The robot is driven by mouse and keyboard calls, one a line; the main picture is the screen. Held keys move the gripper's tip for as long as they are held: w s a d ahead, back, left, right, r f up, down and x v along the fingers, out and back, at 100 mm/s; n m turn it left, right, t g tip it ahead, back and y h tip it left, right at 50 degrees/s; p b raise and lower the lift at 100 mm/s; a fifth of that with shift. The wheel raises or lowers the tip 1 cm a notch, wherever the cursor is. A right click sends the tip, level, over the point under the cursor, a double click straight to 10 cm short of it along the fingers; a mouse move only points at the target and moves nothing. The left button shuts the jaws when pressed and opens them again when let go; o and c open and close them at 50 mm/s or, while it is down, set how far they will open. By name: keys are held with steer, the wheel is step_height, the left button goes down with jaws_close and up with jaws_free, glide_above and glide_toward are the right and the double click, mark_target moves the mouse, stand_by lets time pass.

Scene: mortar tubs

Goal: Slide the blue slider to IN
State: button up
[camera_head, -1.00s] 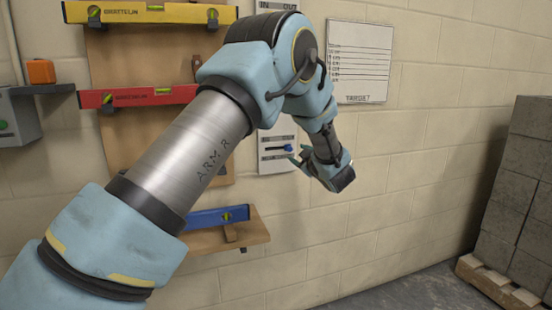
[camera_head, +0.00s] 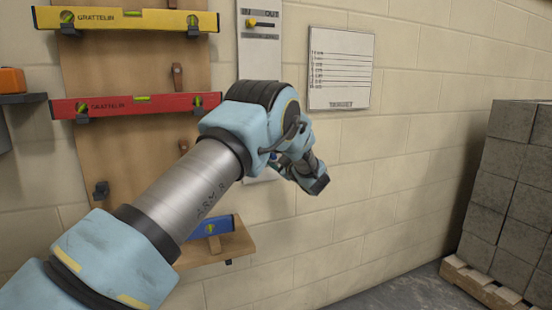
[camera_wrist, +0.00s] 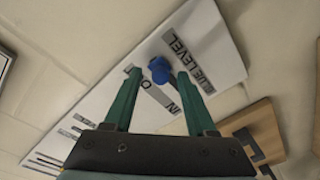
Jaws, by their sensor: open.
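The blue slider (camera_wrist: 159,70) is a round blue knob on a white panel (camera_wrist: 215,60) lettered BLUE LEVEL. In the wrist view it lies between the two green fingertips of my gripper (camera_wrist: 158,76), with a gap on each side. My gripper is open and holds nothing. Small IN/OUT lettering shows between the fingers and is partly hidden, so I cannot tell the knob's place along its track. In the head view my arm covers most of this panel and my fingers, and a bit of blue shows by the gripper.
A yellow slider (camera_head: 262,24) sits on an IN/OUT panel above. A target sheet (camera_head: 340,68) hangs to its right. Yellow (camera_head: 125,19), red (camera_head: 135,104) and blue (camera_head: 212,226) spirit levels are on the wooden rack at left. Stacked blocks (camera_head: 510,165) stand right.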

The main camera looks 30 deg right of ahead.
steer(key=shift+w, duration=0.15)
steer(key=shift+c, duration=0.3)
jaws_close()
stand_by(1.1)
